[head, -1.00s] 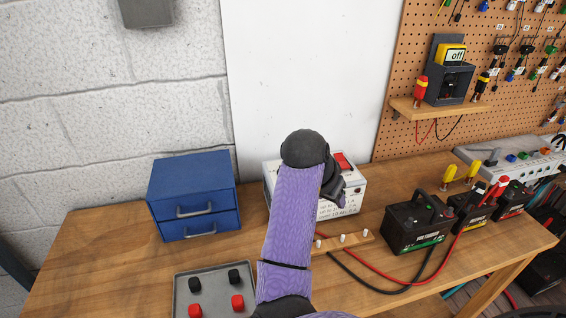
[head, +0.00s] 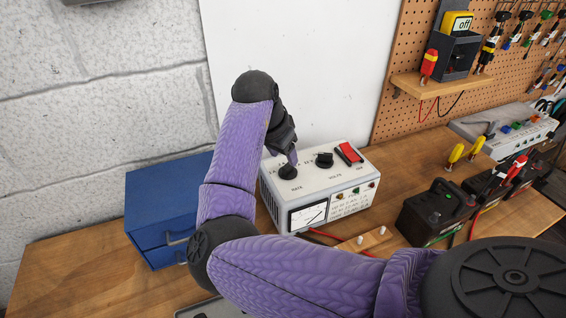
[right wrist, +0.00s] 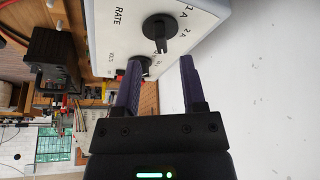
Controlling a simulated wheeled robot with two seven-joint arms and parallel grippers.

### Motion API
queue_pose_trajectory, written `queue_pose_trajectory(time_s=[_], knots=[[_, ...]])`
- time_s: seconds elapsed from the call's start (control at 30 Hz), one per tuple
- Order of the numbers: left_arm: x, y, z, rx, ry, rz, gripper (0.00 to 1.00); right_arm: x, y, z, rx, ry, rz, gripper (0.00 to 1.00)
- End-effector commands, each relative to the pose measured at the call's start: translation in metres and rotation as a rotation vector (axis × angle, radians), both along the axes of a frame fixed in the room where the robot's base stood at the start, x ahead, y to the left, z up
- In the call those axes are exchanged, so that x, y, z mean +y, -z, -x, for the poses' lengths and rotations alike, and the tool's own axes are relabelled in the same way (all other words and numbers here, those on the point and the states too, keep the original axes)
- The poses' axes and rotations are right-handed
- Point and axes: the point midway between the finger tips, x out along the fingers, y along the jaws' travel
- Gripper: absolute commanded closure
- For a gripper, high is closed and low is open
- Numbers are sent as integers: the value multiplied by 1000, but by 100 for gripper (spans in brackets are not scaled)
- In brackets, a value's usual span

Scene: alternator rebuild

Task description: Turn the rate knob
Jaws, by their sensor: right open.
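The rate knob (head: 288,172) is a black dial on the top face of the white charger box (head: 272,196). In the right wrist view the rate knob (right wrist: 160,32), beside the printed word RATE, lies just beyond my fingertips, roughly in line with the gap between them. My right gripper (head: 292,160) is at the back of the knob, pointing down. In the right wrist view the gripper (right wrist: 160,62) has its two fingers spread, with nothing between them. Whether a finger touches the knob is unclear. My left gripper is out of view.
A second black knob (head: 324,160) and a red switch (head: 349,153) sit right of the rate knob. A blue drawer cabinet (head: 160,200) stands left, partly behind my arm. Black batteries (head: 436,211) and cables are at right. A white panel (head: 320,70) stands behind.

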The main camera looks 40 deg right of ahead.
Motion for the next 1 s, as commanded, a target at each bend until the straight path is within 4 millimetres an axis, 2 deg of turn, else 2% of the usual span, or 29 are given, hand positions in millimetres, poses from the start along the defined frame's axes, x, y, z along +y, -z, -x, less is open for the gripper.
queue_pose_trajectory(time_s=[0.03,0.1,0.2,0.5,0.57,0.77,1.0], knots=[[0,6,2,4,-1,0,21,-4,13,0,4,2,1,47],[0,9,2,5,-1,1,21,-9,25,-2,3,1,0,47],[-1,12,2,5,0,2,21,-14,36,-3,2,0,1,47],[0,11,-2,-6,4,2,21,-16,39,-3,-1,1,1,47],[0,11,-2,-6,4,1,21,-16,39,-3,-1,1,1,58],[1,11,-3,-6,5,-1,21,-16,39,-3,0,0,1,100],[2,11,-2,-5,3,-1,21,-16,39,-3,0,0,1,100]])
